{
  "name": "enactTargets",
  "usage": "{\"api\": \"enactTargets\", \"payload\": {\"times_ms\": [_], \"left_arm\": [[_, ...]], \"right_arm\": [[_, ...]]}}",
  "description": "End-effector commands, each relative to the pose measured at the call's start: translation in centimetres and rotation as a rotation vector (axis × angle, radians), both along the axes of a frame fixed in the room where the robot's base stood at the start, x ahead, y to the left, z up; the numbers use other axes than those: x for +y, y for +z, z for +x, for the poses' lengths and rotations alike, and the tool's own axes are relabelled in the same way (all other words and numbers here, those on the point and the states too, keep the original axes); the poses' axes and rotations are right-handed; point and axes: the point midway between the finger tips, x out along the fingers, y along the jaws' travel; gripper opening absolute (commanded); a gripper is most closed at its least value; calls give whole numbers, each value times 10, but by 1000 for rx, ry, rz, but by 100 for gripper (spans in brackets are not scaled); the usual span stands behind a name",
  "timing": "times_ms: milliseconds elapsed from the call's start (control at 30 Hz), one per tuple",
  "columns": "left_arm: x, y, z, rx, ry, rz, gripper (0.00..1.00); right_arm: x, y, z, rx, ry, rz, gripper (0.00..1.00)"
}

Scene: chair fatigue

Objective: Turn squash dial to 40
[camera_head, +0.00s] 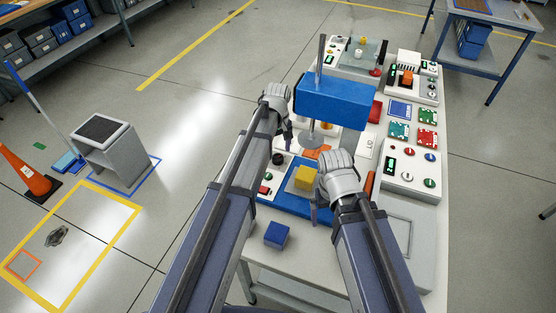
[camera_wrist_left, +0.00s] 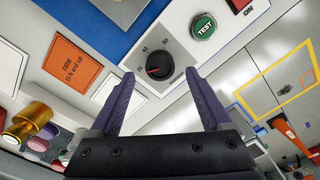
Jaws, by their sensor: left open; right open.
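The squash dial (camera_wrist_left: 160,68) is a round black knob with a red pointer mark on a light panel. Numbers, including 40 and 50, run around its edge. The red mark points left in the left wrist view, below the 40; the exact number there is too small to read. In the head view the black knob (camera_head: 278,159) sits just below my left gripper (camera_head: 288,134). In the wrist view my left gripper (camera_wrist_left: 164,88) is open and empty, its purple fingers apart with the dial between and beyond their tips. My right gripper (camera_head: 315,208) is beside the blue base's right part, empty.
A green TEST button (camera_wrist_left: 203,26) is close to the dial. An orange label card (camera_wrist_left: 68,62) lies left. A blue block machine (camera_head: 335,100), yellow cube (camera_head: 304,177) and blue cube (camera_head: 277,235) are around the grippers. Control boxes (camera_head: 412,165) line the bench's right side.

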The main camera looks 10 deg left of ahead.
Motion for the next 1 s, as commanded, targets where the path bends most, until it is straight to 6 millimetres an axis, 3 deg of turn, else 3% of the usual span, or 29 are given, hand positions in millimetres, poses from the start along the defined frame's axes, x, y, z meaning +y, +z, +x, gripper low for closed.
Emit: {"api": "enactTargets", "payload": {"times_ms": [33, 200, 533, 1000], "left_arm": [[0, -14, 0, 0, 0, 0, 82], [0, -28, 0, 0, 0, 0, 82], [0, -28, 0, 0, 0, 0, 82], [0, -28, 0, 0, 0, 0, 30]], "right_arm": [[0, -14, 0, 0, 0, 0, 100], [0, -28, 0, 0, 0, 0, 100], [0, -28, 0, 0, 0, 0, 100], [0, -28, 0, 0, 0, 0, 100]]}}
